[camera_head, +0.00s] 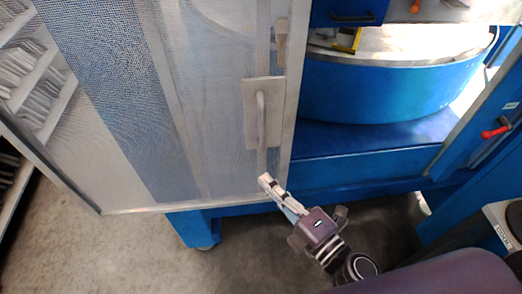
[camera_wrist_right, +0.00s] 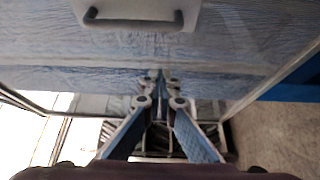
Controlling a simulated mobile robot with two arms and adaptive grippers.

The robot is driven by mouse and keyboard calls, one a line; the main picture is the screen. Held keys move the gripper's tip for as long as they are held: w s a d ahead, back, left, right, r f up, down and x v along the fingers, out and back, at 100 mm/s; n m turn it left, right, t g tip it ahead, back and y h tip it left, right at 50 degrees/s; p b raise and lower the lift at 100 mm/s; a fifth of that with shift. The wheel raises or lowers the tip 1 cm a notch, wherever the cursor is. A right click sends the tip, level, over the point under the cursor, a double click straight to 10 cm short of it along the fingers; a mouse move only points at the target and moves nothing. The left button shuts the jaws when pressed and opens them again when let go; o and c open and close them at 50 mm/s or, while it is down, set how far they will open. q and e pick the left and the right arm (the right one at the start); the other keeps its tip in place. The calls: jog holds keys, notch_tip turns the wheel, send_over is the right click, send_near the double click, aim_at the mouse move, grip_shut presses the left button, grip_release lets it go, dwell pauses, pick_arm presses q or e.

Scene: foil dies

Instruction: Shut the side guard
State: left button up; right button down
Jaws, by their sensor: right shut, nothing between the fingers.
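The side guard (camera_head: 215,100) is a framed mesh panel on the left of the head view. Its upright grey handle (camera_head: 261,122) sits on a pale plate near the panel's right edge. To the right of that edge the blue machine is uncovered, so the guard stands open. My right gripper (camera_head: 266,181) is shut and empty, just below the handle in the picture, close to the panel's lower right part. In the wrist view the handle (camera_wrist_right: 135,20) is at the top and the shut fingertips (camera_wrist_right: 160,76) point toward the mesh; contact cannot be told. My left gripper is out of view.
A blue round drum (camera_head: 390,90) with a pale top stands in the opening. A red-handled lever (camera_head: 495,132) is on the blue frame at right. Shelves (camera_head: 30,75) show at far left. Bare concrete floor (camera_head: 120,255) lies below the guard.

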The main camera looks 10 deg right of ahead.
jog(key=w+p, duration=0.5)
jog(key=w, duration=0.4)
jog(key=shift+w+a, duration=0.2)
jog(key=shift+w, duration=0.05)
